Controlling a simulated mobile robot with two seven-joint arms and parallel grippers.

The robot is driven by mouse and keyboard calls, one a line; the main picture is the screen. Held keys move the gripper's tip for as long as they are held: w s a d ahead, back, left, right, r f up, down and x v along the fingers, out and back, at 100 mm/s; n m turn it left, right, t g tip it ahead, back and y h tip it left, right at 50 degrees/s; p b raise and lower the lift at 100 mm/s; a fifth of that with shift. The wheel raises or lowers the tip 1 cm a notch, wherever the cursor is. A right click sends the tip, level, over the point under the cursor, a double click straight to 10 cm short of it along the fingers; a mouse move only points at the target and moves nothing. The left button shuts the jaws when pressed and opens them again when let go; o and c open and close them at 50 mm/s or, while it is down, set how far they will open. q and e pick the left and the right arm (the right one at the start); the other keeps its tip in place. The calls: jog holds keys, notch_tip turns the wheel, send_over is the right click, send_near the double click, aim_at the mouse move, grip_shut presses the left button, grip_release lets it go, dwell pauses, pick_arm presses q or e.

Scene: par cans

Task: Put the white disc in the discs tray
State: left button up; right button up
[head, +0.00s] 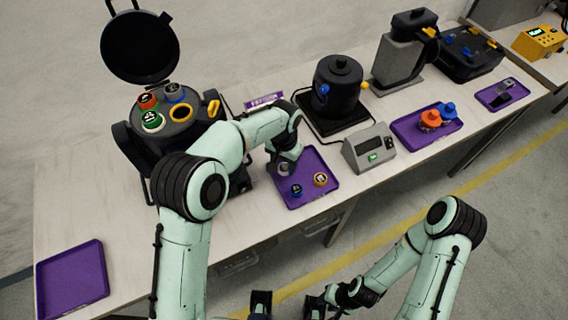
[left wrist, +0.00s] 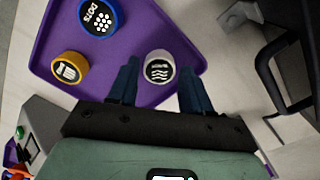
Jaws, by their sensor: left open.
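The white disc (left wrist: 159,66), with dark wavy lines on its face, lies on a purple tray (head: 305,203) in mid-table. In the left wrist view it shows just beyond and between the spread fingertips of my left gripper (left wrist: 160,80); I see no contact. In the head view my left gripper (head: 285,168) is low over the tray's left part and the white disc (head: 283,169) is partly hidden by it. A blue-rimmed disc (head: 296,189) and a yellow-rimmed disc (head: 320,179) share this tray. My right gripper (head: 290,304) is at the bottom edge, partly cut off.
An empty purple tray (head: 73,281) lies at the table's left end. A black pot-like device (head: 176,105) with raised lid holds several coloured discs, left of my arm. A grey display box (head: 370,149) and a tray with orange and blue knobbed parts (head: 423,143) stand right.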

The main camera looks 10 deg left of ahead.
aim_at(284, 168)
pick_arm(q)
notch_tip(284, 168, up, 11)
jog(key=p, duration=0.1)
jog(key=shift+r, duration=0.15)
dwell(0.6)
